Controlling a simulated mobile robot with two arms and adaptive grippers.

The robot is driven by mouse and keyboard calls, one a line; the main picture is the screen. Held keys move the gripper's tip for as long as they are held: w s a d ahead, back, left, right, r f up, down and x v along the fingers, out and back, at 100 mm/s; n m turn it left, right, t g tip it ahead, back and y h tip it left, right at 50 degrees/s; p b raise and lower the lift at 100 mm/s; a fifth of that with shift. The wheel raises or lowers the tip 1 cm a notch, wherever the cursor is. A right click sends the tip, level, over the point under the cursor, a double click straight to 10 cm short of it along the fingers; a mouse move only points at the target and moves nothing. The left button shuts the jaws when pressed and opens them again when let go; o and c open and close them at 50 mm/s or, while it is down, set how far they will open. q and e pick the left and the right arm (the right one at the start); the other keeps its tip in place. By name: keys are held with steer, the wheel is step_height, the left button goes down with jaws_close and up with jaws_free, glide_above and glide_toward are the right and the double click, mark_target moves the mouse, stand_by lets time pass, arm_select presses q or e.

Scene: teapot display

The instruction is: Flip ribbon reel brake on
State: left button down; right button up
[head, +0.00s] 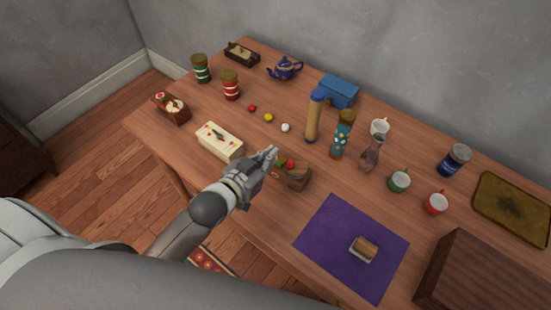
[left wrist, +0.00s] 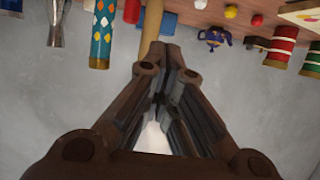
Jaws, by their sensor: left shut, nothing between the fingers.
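A small brown wooden block-like object (head: 297,180) with red and green parts on top stands near the table's front edge. It may be the ribbon reel with its brake, but it is too small to tell, and the brake's position cannot be read. My left gripper (head: 271,156) is shut and empty, just left of this object and above the table. I cannot tell whether they touch. In the left wrist view the fingers of my left gripper (left wrist: 167,75) come together, and the brown object does not show clearly. My right gripper is in neither view.
A cream box (head: 219,139) lies left of my gripper. A tan upright cylinder (head: 313,120) and a patterned cylinder (head: 342,135) stand behind. Cups and a blue teapot (head: 285,68) stand farther back.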

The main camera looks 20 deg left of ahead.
mark_target(275, 171)
arm_select(q)
steer(key=x, duration=0.4)
steer(key=shift+w, duration=0.2)
steer(key=f, duration=0.2)
steer(key=shift+s+f, duration=0.25)
steer(key=shift+f, duration=0.05)
steer(key=shift+s+f+p, duration=0.15)
steer(key=shift+f+p, duration=0.15)
steer(key=shift+f, duration=0.45)
steer(key=shift+s+a+f, duration=0.1)
steer(key=shift+s+f, duration=0.05)
steer(key=shift+f, duration=0.25)
steer(key=shift+r+p, duration=0.85)
steer(key=shift+p, duration=0.2)
